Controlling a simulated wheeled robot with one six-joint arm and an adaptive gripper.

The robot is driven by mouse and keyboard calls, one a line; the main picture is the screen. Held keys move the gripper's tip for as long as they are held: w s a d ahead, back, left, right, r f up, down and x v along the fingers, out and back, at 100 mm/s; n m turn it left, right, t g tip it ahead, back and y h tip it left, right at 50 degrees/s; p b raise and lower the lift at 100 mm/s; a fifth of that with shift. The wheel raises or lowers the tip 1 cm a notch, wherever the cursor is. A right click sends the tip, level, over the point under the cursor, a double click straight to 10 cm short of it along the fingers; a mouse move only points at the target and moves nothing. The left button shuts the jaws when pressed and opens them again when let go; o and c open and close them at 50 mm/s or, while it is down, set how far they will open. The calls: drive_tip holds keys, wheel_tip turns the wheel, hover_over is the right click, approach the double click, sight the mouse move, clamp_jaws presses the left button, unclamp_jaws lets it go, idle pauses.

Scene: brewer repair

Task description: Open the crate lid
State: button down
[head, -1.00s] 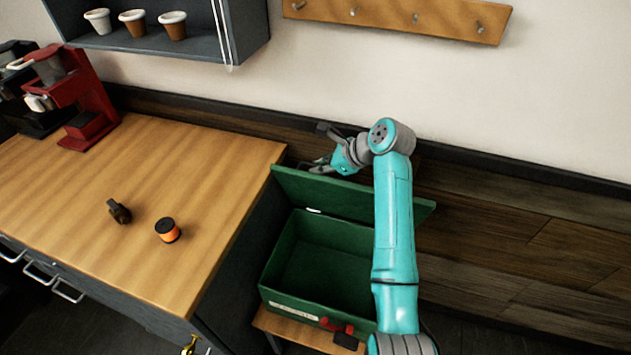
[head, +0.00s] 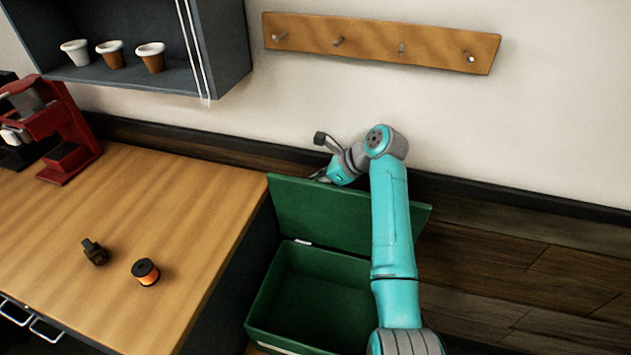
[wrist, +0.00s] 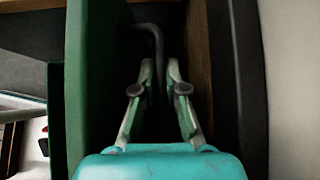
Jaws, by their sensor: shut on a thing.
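The green crate (head: 262,318) stands open to the right of the counter, and its inside looks empty. Its green lid (head: 335,220) stands raised along the crate's back edge, inner face toward the head camera. In the wrist view the lid (wrist: 90,85) is a green panel left of the fingers. My gripper (head: 322,175) is behind the lid's upper edge in the head view. In the wrist view my gripper (wrist: 160,72) is shut on a dark bent handle (wrist: 153,38) that joins the lid. The lid hides part of the fingers in the head view.
The wooden counter (head: 190,215) is at the left, with an orange and black spool (head: 146,272) and a small dark part (head: 95,252). A red brewer (head: 55,125) stands at its far end. The wall (head: 540,100) is close behind my gripper. Floor is clear at the right.

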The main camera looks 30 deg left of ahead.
drive_tip(key=c, duration=1.2)
unclamp_jaws()
drive_tip(key=v, duration=1.2)
drive_tip(key=shift+f, duration=0.15)
